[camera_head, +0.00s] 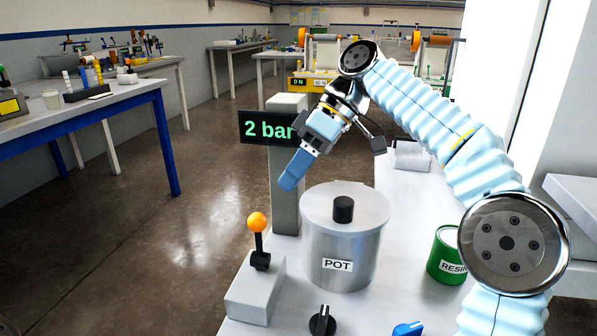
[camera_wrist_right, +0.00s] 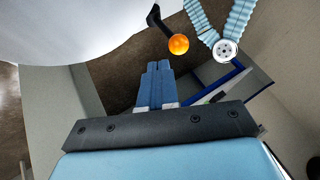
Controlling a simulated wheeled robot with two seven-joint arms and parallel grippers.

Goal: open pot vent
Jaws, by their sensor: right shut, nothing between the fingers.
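The steel pot (camera_head: 340,262), labelled POT, stands on the white bench with a flat lid and a black knob (camera_head: 343,209) on top. A lever with an orange ball (camera_head: 257,222) stands on a grey block left of the pot; the ball also shows in the right wrist view (camera_wrist_right: 178,44). At the front edge are a black knob (camera_head: 322,321) and a blue handle (camera_head: 408,329). No part is marked as the vent. My right gripper (camera_head: 288,181) is shut and empty, above and left of the pot lid, its fingers pointing down-left. My left gripper is out of view.
A grey post (camera_head: 286,200) with a display reading 2 bar (camera_head: 266,128) stands just behind my right gripper. A green resin can (camera_head: 446,256) stands right of the pot, near my right arm. A blue-edged table (camera_head: 110,108) stands at left across open floor.

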